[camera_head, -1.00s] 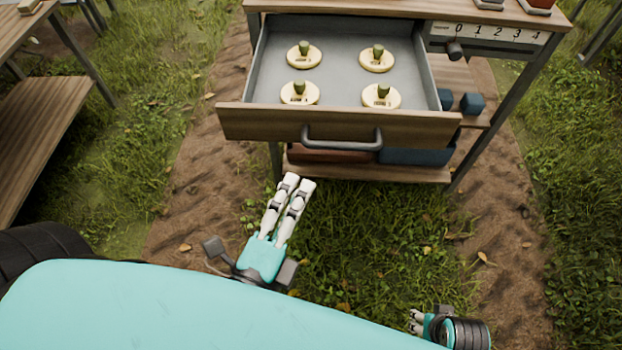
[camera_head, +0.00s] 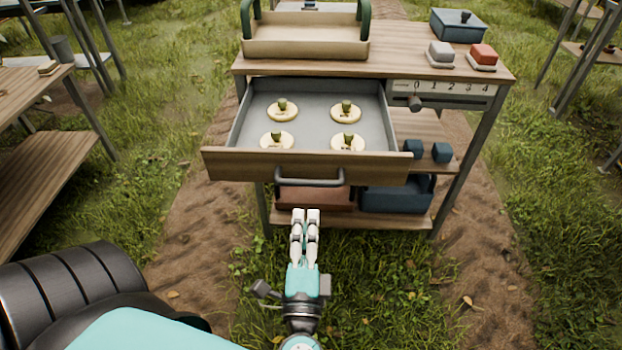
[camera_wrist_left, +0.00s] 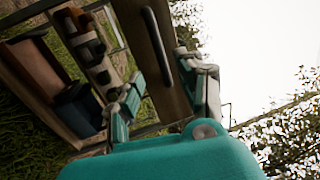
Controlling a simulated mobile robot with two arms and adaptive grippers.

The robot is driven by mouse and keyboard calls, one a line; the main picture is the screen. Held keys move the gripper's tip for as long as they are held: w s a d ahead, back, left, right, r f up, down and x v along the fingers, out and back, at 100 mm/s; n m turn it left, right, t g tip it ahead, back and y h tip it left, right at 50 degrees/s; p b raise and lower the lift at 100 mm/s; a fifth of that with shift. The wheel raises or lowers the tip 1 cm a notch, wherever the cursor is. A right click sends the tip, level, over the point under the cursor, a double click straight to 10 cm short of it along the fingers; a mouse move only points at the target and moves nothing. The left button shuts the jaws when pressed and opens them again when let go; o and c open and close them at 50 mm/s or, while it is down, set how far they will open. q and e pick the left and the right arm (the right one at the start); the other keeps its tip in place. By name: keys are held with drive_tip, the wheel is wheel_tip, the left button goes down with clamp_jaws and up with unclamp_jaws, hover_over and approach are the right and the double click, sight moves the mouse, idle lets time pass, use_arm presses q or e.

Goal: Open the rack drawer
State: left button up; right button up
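The rack drawer (camera_head: 220,166) stands pulled out from under the wooden top, its grey inside showing. Its dark bar handle (camera_head: 310,182) is on the wooden front. My left gripper (camera_head: 306,214) is in front of and below the handle in the head view, apart from it and empty. In the left wrist view, its two fingers (camera_wrist_left: 165,98) are spread, with the drawer front (camera_wrist_left: 172,75) and handle (camera_wrist_left: 156,46) beyond them. Several pale discs with green knobs (camera_head: 283,112) lie in the drawer. My right gripper is out of view.
A wooden tray with green handles (camera_head: 305,48) stands on the rack top, with a blue box (camera_head: 458,25), a grey block (camera_head: 440,52) and a red block (camera_head: 483,54). A numbered scale (camera_head: 442,88) is right of the drawer. Bins (camera_head: 397,196) sit below. Grass lies in front.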

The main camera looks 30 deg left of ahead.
sight(308, 180)
use_arm(q)
drive_tip(key=p+x, duration=0.2)
drive_tip(key=x, duration=0.8)
drive_tip(key=shift+w, duration=0.1)
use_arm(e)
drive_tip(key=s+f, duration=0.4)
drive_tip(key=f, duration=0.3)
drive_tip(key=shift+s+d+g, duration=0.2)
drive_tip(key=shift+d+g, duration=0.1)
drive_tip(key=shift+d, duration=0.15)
use_arm(q)
clamp_jaws()
drive_tip(key=shift+f, duration=0.1)
drive_tip(key=shift+f, duration=0.1)
